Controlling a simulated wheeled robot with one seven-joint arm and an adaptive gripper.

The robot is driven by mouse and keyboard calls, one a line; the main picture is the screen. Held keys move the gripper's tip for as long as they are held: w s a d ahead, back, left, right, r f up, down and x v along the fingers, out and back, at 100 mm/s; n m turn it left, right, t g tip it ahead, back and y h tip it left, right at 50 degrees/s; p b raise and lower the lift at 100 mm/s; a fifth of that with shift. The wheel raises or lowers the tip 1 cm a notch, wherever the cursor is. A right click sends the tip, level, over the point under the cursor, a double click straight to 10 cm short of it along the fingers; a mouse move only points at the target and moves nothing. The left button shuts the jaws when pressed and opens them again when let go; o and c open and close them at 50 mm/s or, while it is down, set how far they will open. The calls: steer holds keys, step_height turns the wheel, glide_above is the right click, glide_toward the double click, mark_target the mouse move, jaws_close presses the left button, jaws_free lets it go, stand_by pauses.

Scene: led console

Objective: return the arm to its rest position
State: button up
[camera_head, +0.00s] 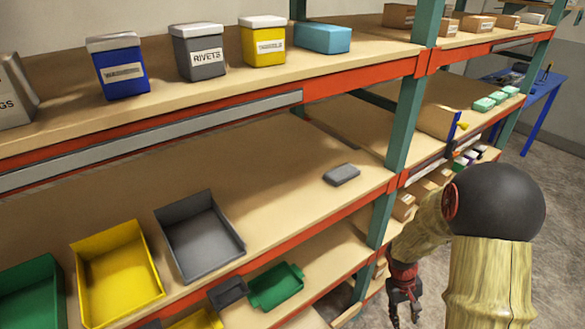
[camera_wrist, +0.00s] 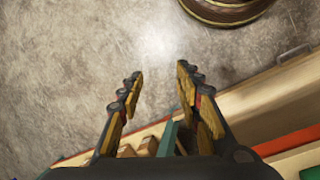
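My gripper (camera_head: 405,300) hangs at the lower right in the head view, beside the shelf rack's green upright and apart from it. In the wrist view my gripper (camera_wrist: 160,85) shows two fingers spread apart. Nothing is between them, only grey floor beyond. My arm is bent, with a dark round joint and wood-patterned links at the right of the head view. Part of the forearm is hidden behind that joint.
The shelf rack (camera_head: 335,90) fills the left and middle. Its middle shelf holds a grey bin (camera_head: 200,238), a yellow bin (camera_head: 115,275) and a small grey block (camera_head: 342,174). A blue table (camera_head: 540,110) stands at the back right. Floor (camera_head: 555,180) is open at right.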

steer(key=s+a+r+t+y+p, duration=0.1)
steer(key=s+a+r, duration=0.4)
steer(key=r, duration=0.8)
steer(key=s+a+r+m+t+p, duration=0.1)
steer(key=s+a+r+t, duration=0.3)
steer(key=r, duration=0.9)
steer(key=s+a+r+t+y+p, duration=0.1)
steer(key=s+a+r, duration=0.5)
steer(key=r, duration=0.7)
steer(key=shift+r+t+y+p, duration=0.2)
steer(key=shift+t+y+p, duration=0.1)
steer(key=shift+t+p, duration=0.6)
steer(key=shift+d, duration=0.1)
steer(key=shift+c, duration=0.6)
